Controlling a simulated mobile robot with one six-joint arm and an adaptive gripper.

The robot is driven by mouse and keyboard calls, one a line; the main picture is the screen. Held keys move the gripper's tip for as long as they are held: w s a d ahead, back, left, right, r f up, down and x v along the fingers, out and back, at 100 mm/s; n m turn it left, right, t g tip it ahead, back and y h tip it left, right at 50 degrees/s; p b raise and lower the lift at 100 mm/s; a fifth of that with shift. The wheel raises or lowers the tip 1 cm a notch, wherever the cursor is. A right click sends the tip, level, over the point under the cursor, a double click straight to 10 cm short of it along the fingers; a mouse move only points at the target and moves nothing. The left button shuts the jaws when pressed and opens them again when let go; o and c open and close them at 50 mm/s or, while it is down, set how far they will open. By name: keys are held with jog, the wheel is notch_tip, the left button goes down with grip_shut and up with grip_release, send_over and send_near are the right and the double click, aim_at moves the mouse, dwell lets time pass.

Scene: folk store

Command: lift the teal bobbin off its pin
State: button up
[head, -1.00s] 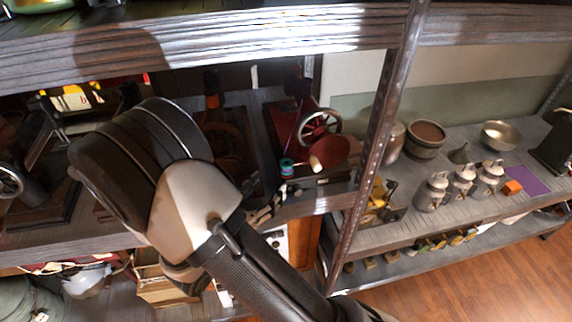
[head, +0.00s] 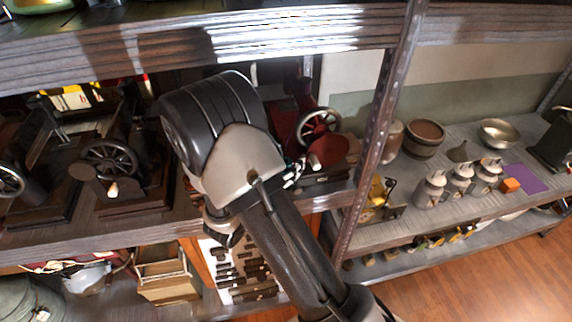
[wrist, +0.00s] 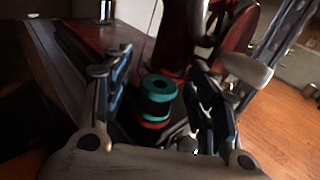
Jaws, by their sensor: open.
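The teal bobbin (wrist: 158,92) stands upright in the wrist view, with teal flanges and a dark middle. A red disc shows just under it. My gripper (wrist: 160,88) is open, with one finger on each side of the bobbin and gaps visible between fingers and bobbin. The pin is not distinguishable. In the head view my arm hides the bobbin, and only a bit of my gripper (head: 294,172) shows beside the red machine (head: 316,128).
The red machine with its spoked wheel stands close behind the bobbin. A metal shelf post (head: 378,130) rises to the right. Dark machines (head: 110,160) stand on the left of the shelf. The upper shelf board (head: 250,38) runs above my arm.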

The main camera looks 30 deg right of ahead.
jog(key=shift+c, duration=0.6)
jog(key=c, duration=1)
jog(key=shift+r, duration=0.3)
jog(key=v, duration=1.8)
jog(key=shift+b, duration=0.35)
jog(key=shift+r+p, duration=1.35)
jog(key=shift+r, duration=0.15)
